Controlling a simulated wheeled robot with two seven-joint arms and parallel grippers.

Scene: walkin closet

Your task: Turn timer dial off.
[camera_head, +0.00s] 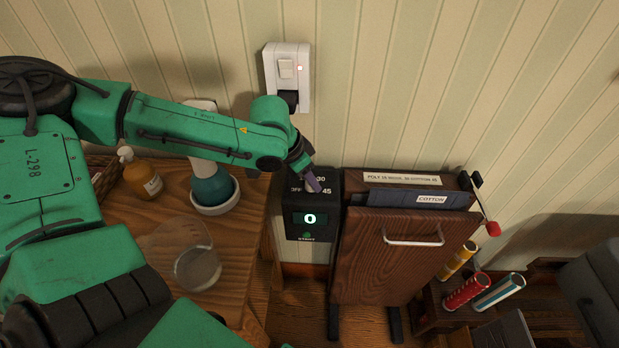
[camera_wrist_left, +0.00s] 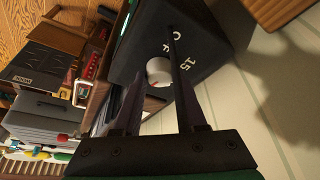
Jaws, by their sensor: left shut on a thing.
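The timer (camera_head: 309,228) is a black box beside the wooden cabinet. The pale round dial (camera_wrist_left: 158,71), with a red mark, shows between the fingers in the left wrist view, near the OFF and 15 marks. My left gripper (camera_head: 313,184) reaches down from the upper left and is shut on the dial. Its fingers hide most of the dial in the head view. My right gripper is not in view.
A wall switch (camera_head: 287,70) is above the timer. A wooden table (camera_head: 240,250) to the left holds an amber bottle (camera_head: 142,175), a teal-and-white appliance (camera_head: 212,188) and a clear cup (camera_head: 197,268). The wooden cabinet (camera_head: 385,260) with a handle stands close on the right.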

